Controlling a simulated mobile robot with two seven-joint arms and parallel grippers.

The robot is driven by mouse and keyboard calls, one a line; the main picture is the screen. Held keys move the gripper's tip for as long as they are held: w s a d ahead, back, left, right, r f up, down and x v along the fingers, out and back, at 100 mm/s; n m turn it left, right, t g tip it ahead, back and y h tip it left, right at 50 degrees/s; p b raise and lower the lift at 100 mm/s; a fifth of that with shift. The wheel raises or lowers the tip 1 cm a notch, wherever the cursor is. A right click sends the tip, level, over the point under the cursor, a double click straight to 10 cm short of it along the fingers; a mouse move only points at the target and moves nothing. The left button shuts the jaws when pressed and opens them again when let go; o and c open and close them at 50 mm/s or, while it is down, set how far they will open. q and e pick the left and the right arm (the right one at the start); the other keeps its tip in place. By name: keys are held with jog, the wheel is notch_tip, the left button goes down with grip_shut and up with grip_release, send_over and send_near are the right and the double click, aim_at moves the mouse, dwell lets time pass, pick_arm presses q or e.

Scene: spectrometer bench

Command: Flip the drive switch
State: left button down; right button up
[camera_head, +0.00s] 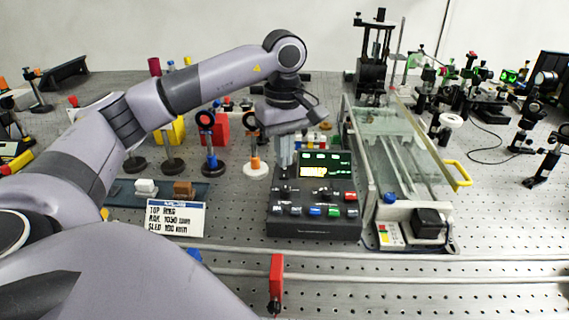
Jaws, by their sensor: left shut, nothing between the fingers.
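A dark control box (314,228) stands on the bench near the middle of the view. It has a lit green and yellow screen (326,168), small knobs or switches, and a row of coloured buttons along its sloped front. I cannot tell which small control is the drive switch. My left gripper (285,174) is shut and empty, pointing down over the upper left of the box, beside the screen. Its fingers hide part of the panel behind them. I cannot tell whether the fingertips touch the panel. My right gripper is out of view.
A glass-covered instrument with a yellow handle (458,174) stands right of the box. A white label card (176,219) and a dark tray (127,196) lie left. Optical mounts stand behind. A red upright piece (276,276) stands in front. Bare perforated bench lies at right.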

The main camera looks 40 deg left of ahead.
aim_at(284, 175)
pick_arm(q)
jog(key=shift+r+p, duration=1.55)
jog(key=shift+r, duration=0.6)
jog(key=shift+f, duration=0.1)
